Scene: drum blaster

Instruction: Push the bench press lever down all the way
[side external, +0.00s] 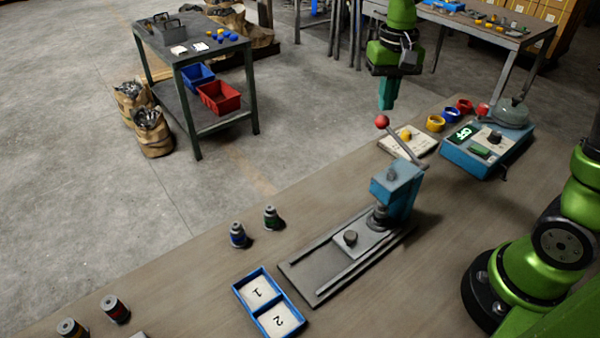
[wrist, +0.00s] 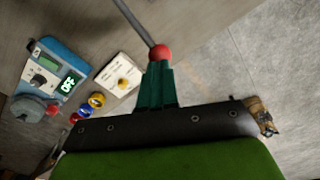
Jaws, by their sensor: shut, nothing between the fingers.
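The bench press (side external: 398,188) is a teal block on a grey rail base at the middle of the bench. Its lever (side external: 402,145) slants up to the left and ends in a red ball knob (side external: 381,121). My gripper (side external: 386,106) points down with teal fingers shut and empty, just above and behind the knob in the side view. In the wrist view the knob (wrist: 160,53) appears right at the tips of my shut fingers (wrist: 158,68), with the lever rod (wrist: 133,22) running up-left. I cannot tell whether fingers and knob touch.
A teal control box (side external: 487,150) with a display reading OFF stands right of the press, beside coloured rings (side external: 451,115) and a white card with a yellow button (side external: 407,138). A blue two-part tray (side external: 268,303) and small spools (side external: 238,235) are on the left of the bench.

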